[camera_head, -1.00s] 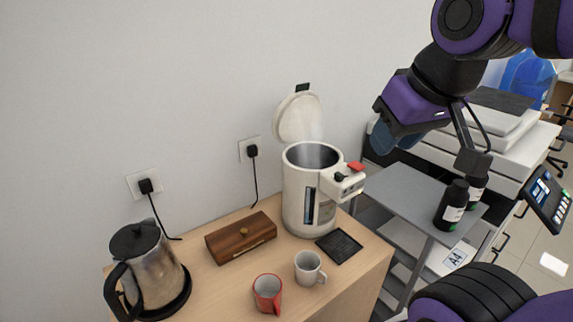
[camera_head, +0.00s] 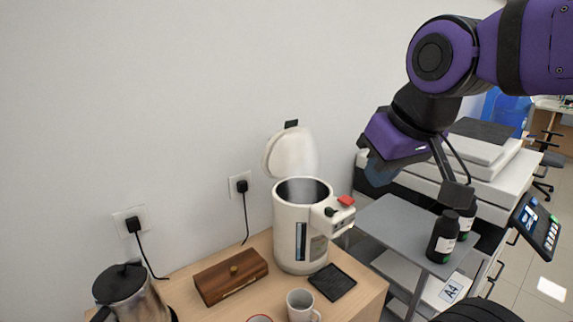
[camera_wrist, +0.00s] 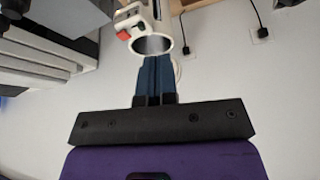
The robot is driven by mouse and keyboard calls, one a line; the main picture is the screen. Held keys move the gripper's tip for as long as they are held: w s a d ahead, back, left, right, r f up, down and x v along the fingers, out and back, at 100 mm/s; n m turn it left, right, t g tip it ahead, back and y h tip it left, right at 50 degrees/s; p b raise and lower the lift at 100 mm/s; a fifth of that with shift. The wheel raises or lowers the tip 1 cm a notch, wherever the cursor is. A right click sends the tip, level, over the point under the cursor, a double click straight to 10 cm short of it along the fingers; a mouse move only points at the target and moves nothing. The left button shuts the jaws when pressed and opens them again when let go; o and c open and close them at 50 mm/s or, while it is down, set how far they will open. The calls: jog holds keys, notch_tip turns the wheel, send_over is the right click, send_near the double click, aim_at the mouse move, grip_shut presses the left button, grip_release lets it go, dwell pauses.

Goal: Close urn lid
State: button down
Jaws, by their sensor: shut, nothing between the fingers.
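The white urn (camera_head: 290,235) stands on the wooden counter near the wall. The urn's open mouth also shows in the wrist view (camera_wrist: 152,44). My gripper (camera_head: 378,172) is to the right of the lid, in the air and apart from it. In the wrist view its blue fingers (camera_wrist: 154,76) are shut together with nothing between them, in line with the urn's mouth. Most of the lid is hidden in the wrist view.
A steel kettle (camera_head: 130,292), a wooden box (camera_head: 231,276), a white mug (camera_head: 301,305) and a black drip mat (camera_head: 332,282) are on the counter. Black bottles (camera_head: 443,237) stand on the grey shelf at right, beside the printer (camera_head: 480,165).

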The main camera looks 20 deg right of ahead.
jog(key=w+r+n+g, duration=0.1)
jog(key=w+r+g, duration=0.1)
jog(key=w+r, duration=0.65)
jog(key=w+r+n+g, duration=0.1)
jog(key=w+r, duration=0.2)
jog(key=w, duration=1.1)
jog(key=g+h, duration=0.1)
jog(key=g, duration=0.3)
send_over(283, 147)
jog(key=w+a, duration=0.2)
jog(key=w, duration=0.1)
jog(key=shift+n, duration=0.4)
jog(key=f, duration=1.6)
jog(key=shift+w+d, duration=0.15)
jog(key=shift+d, duration=0.05)
